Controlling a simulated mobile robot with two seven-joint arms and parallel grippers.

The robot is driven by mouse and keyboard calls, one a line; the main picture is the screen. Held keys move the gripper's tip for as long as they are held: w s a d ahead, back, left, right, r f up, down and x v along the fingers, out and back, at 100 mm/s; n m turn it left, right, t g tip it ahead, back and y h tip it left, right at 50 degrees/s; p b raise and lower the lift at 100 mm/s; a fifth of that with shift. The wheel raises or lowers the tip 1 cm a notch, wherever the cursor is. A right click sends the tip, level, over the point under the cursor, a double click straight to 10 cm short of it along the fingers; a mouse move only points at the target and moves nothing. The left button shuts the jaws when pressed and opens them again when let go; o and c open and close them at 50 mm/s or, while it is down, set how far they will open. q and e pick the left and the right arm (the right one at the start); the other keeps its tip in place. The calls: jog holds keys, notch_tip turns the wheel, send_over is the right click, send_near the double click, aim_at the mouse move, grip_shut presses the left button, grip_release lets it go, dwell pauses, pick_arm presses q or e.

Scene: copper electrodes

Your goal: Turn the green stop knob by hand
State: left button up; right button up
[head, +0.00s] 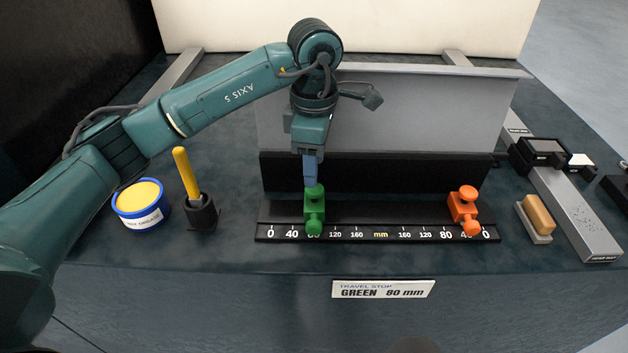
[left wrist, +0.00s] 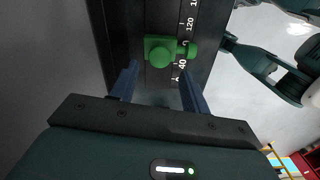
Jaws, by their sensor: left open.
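The green stop (head: 314,208) sits on the black ruler rail (head: 380,235), over the left scale between the 40 and 120 marks. Its knob (head: 314,226) faces the front and partly covers the number there. My left gripper (head: 310,178) points down at the top of the green stop. In the left wrist view its two blue fingers (left wrist: 158,76) are apart and empty, with the green stop (left wrist: 163,50) just beyond their tips. I cannot tell if they touch it. A white card (head: 383,289) reads "TRAVEL STOP GREEN 80 mm". My right gripper is out of view.
An orange stop (head: 464,205) sits at the rail's right end. A grey upright plate (head: 400,112) stands behind the rail. A blue tub (head: 140,205) and a yellow-handled tool in a holder (head: 202,213) are at left. A tan-topped block (head: 537,217) and a grey bar (head: 575,210) are at right.

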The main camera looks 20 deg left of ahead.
aim_at(314, 195)
pick_arm(q)
notch_tip(314, 195, down, 5)
jog(key=shift+r+b, duration=0.2)
jog(key=shift+b, duration=0.75)
jog(key=shift+r, duration=0.2)
jog(key=shift+f+b, duration=0.3)
jog(key=shift+f, duration=0.1)
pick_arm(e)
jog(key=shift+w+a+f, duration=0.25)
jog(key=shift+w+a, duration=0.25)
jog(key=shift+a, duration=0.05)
pick_arm(q)
jog(key=c, duration=0.7)
jog(key=o, duration=0.7)
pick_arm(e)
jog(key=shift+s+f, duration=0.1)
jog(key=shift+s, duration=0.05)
pick_arm(q)
jog(key=shift+r, duration=0.1)
